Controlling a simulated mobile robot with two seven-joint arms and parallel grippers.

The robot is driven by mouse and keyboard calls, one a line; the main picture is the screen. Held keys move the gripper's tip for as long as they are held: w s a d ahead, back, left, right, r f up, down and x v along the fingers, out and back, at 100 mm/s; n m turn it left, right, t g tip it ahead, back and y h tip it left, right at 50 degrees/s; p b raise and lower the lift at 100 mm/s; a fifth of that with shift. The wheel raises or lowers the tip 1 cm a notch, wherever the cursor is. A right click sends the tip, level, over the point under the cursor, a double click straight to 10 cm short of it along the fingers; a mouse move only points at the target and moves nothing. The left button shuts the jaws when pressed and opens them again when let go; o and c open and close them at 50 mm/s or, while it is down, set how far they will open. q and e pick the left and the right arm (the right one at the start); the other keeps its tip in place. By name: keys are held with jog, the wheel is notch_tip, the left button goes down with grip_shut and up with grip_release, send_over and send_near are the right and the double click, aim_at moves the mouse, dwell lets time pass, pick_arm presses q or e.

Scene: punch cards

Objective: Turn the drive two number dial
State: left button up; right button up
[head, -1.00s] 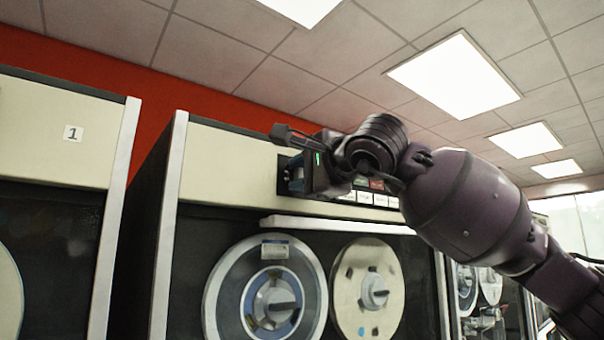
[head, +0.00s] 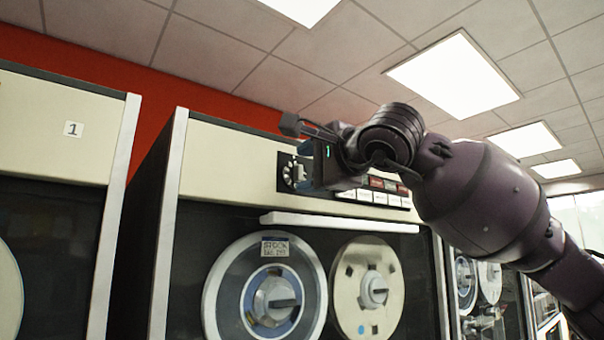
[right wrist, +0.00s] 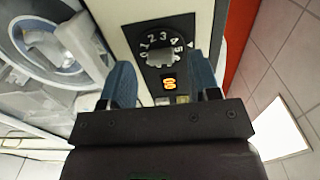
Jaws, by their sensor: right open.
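The number dial (right wrist: 160,48) is a black disc with white numerals and a pale centre knob. It sits on the cream panel of the second tape drive (head: 228,160), and shows in the head view (head: 288,173) just left of my right gripper. In the right wrist view my right gripper (right wrist: 161,82) is open, with its two blue fingers apart on either side of the panel area just below the dial. Nothing is between the fingers, and they appear clear of the knob. My left gripper is not in view.
An orange lit display (right wrist: 168,84) is below the dial in the wrist view. A row of white and red buttons (head: 375,195) lies right of the dial. Tape reels (head: 268,290) are below. A drive marked 1 (head: 50,130) stands at left.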

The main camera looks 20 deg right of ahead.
jog(key=b+v, duration=0.1)
jog(key=v, duration=0.7)
jog(key=shift+s, duration=0.3)
jog(key=shift+d, duration=0.1)
